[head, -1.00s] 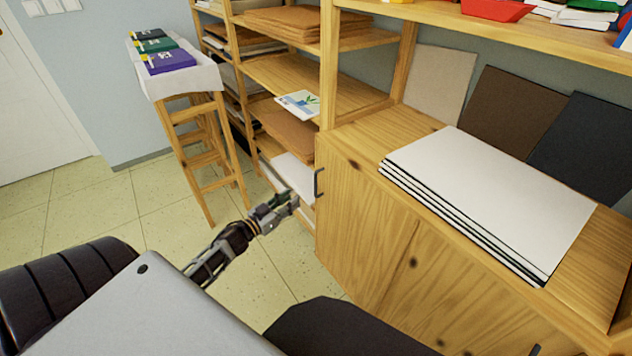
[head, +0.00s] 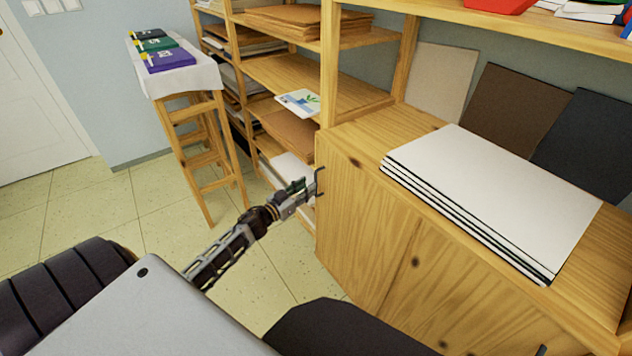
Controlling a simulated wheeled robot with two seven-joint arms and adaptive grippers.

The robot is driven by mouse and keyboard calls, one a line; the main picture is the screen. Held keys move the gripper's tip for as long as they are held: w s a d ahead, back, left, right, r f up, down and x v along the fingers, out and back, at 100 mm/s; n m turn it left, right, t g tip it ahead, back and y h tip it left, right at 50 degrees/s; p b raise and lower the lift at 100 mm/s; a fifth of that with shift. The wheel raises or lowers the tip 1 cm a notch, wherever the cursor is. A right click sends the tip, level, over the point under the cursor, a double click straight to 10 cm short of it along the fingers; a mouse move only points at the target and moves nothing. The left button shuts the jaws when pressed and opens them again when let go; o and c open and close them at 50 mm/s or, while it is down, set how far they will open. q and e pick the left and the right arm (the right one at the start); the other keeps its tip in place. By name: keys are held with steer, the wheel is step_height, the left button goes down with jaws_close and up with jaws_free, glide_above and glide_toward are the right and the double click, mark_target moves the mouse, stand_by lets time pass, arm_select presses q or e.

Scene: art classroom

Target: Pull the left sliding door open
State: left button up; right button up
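The left sliding door (head: 362,222) is a light wooden panel on the front of the low cabinet and looks closed. My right gripper is out of view.
A stack of white boards (head: 490,195) lies on the cabinet top (head: 350,135). An open shelf (head: 290,75) with paper and boards stands left of the cabinet. A wooden stool (head: 195,120) holds several books. The tiled floor (head: 150,205) between is clear.

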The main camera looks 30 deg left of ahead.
mark_target(316, 180)
arm_select(q)
steer(key=shift+w+d+b, duration=0.2)
steer(key=shift+w, duration=0.75)
steer(key=shift+w+d+b, duration=0.2)
steer(key=shift+w, duration=0.75)
steer(key=shift+w+d+b, duration=0.2)
steer(key=shift+w, duration=0.75)
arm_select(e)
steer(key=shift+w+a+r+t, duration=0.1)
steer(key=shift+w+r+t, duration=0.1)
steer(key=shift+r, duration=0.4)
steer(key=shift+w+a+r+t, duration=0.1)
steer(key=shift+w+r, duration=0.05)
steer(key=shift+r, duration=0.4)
arm_select(q)
steer(key=shift+c, duration=0.5)
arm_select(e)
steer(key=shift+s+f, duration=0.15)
arm_select(q)
jaws_close()
